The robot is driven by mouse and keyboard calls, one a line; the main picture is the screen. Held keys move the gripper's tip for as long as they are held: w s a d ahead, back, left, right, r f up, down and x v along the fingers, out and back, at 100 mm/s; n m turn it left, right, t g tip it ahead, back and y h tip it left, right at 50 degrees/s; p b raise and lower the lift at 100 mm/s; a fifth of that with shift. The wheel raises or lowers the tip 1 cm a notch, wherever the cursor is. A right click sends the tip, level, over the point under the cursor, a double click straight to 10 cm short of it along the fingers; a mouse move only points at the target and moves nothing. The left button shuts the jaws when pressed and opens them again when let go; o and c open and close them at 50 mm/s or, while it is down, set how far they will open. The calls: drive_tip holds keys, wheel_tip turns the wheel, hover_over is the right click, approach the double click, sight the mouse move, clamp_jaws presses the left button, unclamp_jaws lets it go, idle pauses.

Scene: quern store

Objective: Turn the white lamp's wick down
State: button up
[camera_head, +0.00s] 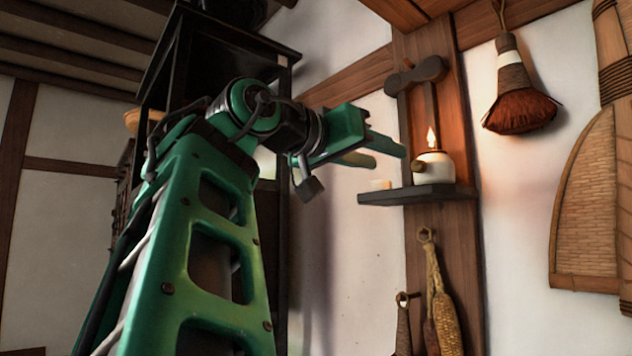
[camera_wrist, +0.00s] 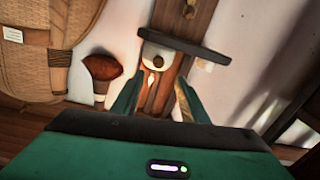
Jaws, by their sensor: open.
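The white lamp (camera_head: 437,172) stands upright on a small dark wall shelf (camera_head: 420,196), with a flame (camera_head: 431,138) burning at its top. A round brown knob (camera_head: 417,166) sticks out of its side toward my gripper. In the wrist view, which is upside down, the lamp (camera_wrist: 152,50) hangs below the shelf (camera_wrist: 190,46), and the knob (camera_wrist: 158,63) faces the camera. My gripper (camera_head: 392,157) is open and empty, to the left of the lamp and apart from it. Its two fingers also show in the wrist view (camera_wrist: 155,98).
A small pale block or cup (camera_head: 380,185) sits at the shelf's left end. A dark two-lobed bracket (camera_head: 416,76) is on the post above the lamp. A brush (camera_head: 520,95) and a woven basket (camera_head: 585,210) hang at right. Corn (camera_head: 443,310) hangs below the shelf.

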sight(415, 166)
drive_tip(key=x, duration=1.1)
